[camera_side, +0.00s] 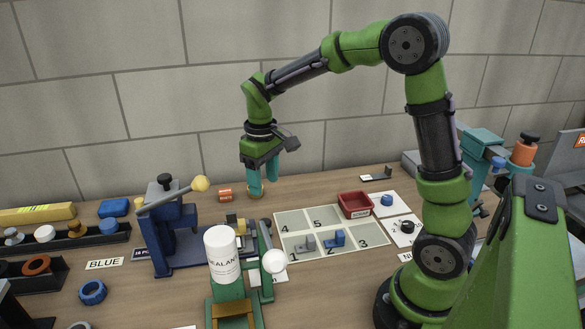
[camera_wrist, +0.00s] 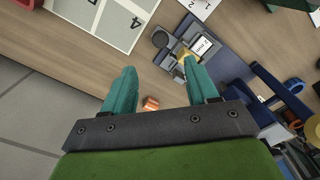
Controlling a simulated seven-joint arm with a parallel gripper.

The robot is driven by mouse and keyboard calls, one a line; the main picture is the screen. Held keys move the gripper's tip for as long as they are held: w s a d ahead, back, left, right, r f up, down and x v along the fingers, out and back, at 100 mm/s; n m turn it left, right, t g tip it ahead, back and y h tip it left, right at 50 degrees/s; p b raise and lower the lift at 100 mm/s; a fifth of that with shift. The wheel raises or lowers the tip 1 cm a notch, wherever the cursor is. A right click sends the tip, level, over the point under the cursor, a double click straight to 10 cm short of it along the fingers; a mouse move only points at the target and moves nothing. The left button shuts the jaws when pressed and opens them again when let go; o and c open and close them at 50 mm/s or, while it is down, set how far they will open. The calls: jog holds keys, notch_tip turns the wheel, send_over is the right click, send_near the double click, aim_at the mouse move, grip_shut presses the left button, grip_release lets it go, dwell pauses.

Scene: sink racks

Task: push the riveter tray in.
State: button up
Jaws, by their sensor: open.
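I cannot tell for sure which machine is the riveter. A blue lever machine (camera_side: 172,225) with a yellow knob stands left of centre, on a long blue base; it also shows at the right in the wrist view (camera_wrist: 275,95). A grey slide piece with a yellow part and white label (camera_wrist: 178,50) lies at the base's end. A teal machine with an orange top (camera_side: 523,150) stands at the back right, partly behind my arm. My gripper (camera_side: 263,187) is open, empty and pointing down behind the blue machine's right end, apart from it. The fingers also show in the wrist view (camera_wrist: 158,75).
A small orange cylinder (camera_side: 225,195) lies beside my gripper. A white sealant bottle (camera_side: 222,255) stands in front on a green stand. A numbered mat (camera_side: 292,222) with small parts and a red bin (camera_side: 355,205) lie to the right. Black racks (camera_side: 70,238) hold parts at left.

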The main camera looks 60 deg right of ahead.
aim_at(266, 222)
notch_tip(266, 222, down, 12)
jog(key=shift+r, duration=0.2)
jog(key=shift+c, duration=0.3)
grip_shut()
